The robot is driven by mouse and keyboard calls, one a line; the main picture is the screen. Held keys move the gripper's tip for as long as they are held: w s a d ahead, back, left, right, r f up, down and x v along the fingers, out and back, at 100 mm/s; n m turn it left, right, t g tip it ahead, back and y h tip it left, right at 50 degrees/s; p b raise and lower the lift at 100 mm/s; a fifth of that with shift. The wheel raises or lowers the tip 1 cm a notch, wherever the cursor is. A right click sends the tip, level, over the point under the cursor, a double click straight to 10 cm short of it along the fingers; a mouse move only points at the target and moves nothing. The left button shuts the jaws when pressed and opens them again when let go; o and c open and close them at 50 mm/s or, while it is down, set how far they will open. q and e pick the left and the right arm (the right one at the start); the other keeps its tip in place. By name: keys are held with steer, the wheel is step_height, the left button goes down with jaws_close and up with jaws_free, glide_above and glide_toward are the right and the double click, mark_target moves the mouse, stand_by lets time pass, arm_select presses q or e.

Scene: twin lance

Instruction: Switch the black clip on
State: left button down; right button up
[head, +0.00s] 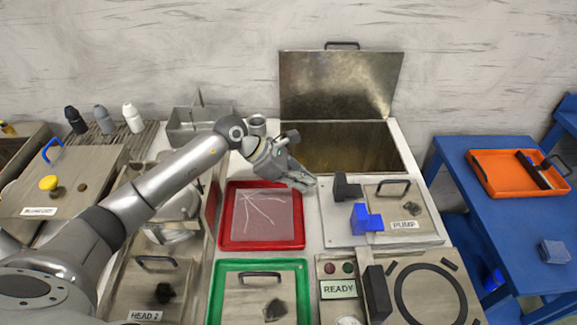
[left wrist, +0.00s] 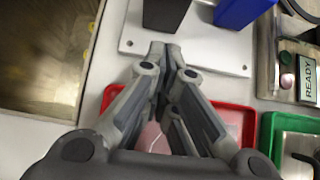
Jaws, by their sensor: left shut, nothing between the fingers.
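The black clip (head: 346,187) stands on the white plate at the left of the PUMP panel, behind the blue clip (head: 366,218). In the left wrist view the black clip (left wrist: 165,14) is cut by the top edge, and the blue clip (left wrist: 241,12) is to its right. My left gripper (head: 309,184) is shut and empty, just left of the black clip in the head view. In the left wrist view its fingertips (left wrist: 166,50) are together just below the black clip, with a small gap between. I cannot tell the clip's switch state.
The PUMP panel (head: 388,192) has a handle. An open metal lid (head: 340,84) stands behind. A red tray (head: 262,245) lies below my gripper, with a green-framed panel (head: 216,290) in front. A READY panel (head: 338,290) is at front right. A blue table (head: 455,165) stands farther right.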

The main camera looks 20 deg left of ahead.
mark_target(336, 182)
arm_select(q)
steer(key=d, duration=0.1)
steer(key=w+d+p, duration=0.1)
steer(key=d, duration=0.2)
steer(key=shift+w+f, duration=0.15)
steer(key=shift+w, duration=0.2)
steer(key=shift+d, duration=0.2)
steer(key=d, duration=0.1)
steer(key=w+d+b, duration=0.1)
steer(key=d, duration=0.1)
steer(key=shift+w+f, duration=0.15)
